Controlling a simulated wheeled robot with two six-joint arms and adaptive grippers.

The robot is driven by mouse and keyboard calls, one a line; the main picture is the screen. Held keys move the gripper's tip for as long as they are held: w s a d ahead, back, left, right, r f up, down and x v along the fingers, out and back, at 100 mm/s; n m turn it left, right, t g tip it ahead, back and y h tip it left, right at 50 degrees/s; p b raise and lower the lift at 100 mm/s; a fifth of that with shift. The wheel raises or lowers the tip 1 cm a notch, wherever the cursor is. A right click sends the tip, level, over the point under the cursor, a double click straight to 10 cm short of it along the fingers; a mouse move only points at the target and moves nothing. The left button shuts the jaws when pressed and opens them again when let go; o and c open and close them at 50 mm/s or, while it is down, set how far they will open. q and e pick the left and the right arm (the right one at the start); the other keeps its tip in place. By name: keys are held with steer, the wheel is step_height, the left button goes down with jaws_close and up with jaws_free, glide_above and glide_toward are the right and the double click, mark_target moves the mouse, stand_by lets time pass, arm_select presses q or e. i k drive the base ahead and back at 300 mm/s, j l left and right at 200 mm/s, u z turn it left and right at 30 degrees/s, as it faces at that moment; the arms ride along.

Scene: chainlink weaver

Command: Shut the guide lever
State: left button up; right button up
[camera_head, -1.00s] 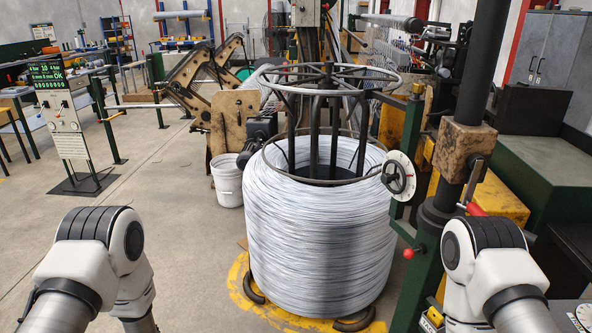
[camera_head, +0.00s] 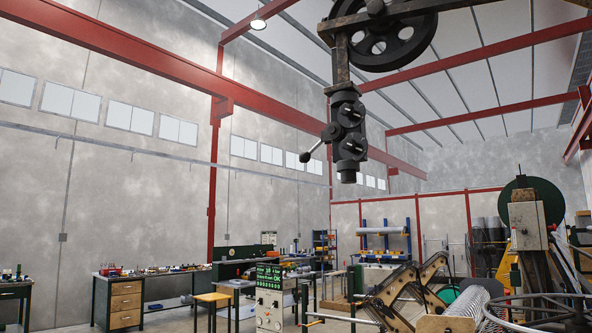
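A dark metal guide unit (camera_head: 347,130) with several rollers hangs from an overhead arm at the upper centre. A lever (camera_head: 313,151) with a dark round knob sticks out from its left side, tilted down to the left. I take this as the guide lever; the lever's joint is partly hidden among the rollers, and I cannot tell whether it is open or shut. Neither of my grippers shows in this view.
A large spoked pulley wheel (camera_head: 388,35) sits above the guide unit. Below are a control stand with a green display (camera_head: 270,295), a workbench with drawers (camera_head: 125,298) and a wire coil (camera_head: 467,302). The air left of the lever looks clear.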

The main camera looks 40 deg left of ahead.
mark_target(305, 157)
steer(key=j+z, duration=0.15)
steer(key=j, duration=2.7)
steer(key=k, duration=0.05)
